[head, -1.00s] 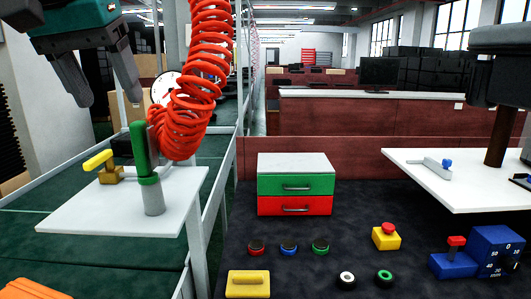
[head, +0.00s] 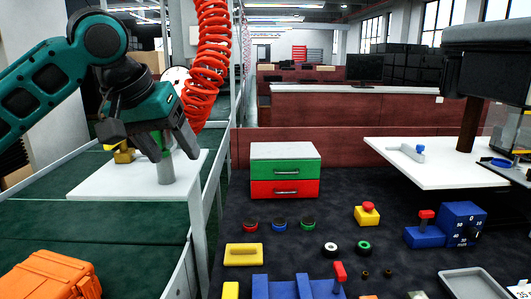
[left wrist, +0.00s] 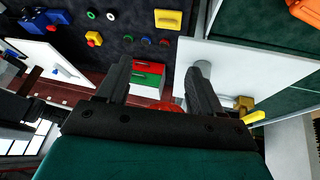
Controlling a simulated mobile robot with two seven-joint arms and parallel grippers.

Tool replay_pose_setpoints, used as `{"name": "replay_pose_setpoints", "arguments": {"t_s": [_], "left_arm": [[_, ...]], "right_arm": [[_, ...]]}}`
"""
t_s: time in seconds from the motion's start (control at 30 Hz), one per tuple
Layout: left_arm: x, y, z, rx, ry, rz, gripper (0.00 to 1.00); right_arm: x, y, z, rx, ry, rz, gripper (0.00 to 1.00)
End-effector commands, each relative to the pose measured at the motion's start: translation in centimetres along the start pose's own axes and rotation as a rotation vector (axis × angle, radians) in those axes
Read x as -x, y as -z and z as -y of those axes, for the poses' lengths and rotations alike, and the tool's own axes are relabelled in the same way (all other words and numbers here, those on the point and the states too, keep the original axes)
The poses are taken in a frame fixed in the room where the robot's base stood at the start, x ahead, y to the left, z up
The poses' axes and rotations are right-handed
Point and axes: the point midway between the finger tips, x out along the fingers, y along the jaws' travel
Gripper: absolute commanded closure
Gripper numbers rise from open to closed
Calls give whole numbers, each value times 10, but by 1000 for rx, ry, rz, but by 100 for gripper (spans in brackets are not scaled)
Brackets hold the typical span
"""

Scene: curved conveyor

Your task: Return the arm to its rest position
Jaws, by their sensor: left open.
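My left arm comes in from the left in the head view, teal with black joints. Its gripper (head: 172,148) is open and empty, with its fingers apart and pointing down. It hangs in front of the green-handled grey cylinder (head: 165,171) on the white side table (head: 100,184), hiding much of the green handle. I cannot tell how far the fingers are from it. The left wrist view shows the two dark fingers (left wrist: 160,78) spread with nothing between them that is held. My right gripper is in neither view.
A yellow-handled part (head: 124,154) sits beside the cylinder. Red air hose coils (head: 209,60) hang just behind the gripper. An orange case (head: 50,275) lies front left. The dark workbench holds a green-and-red drawer box (head: 285,170), buttons and blue fixtures. A white table (head: 430,172) stands right.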

Motion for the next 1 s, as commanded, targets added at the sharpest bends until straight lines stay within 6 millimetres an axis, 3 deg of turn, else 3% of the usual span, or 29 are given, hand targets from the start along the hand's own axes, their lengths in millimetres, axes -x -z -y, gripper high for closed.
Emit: {"name": "replay_pose_setpoints", "arguments": {"t_s": [0.03,0.2,0.5,0.77,1.0], "left_arm": [[-27,-5,-7,-19,-35,1,34],[-100,-19,-27,-70,-149,-59,34],[-204,-67,-48,-86,-300,-198,34],[-270,-131,-43,-47,-328,-333,34],[-310,-210,-19,-15,-249,-438,34]], "right_arm": [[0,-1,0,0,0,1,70],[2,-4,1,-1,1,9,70],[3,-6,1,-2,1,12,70],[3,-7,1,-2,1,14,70],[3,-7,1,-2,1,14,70]]}}
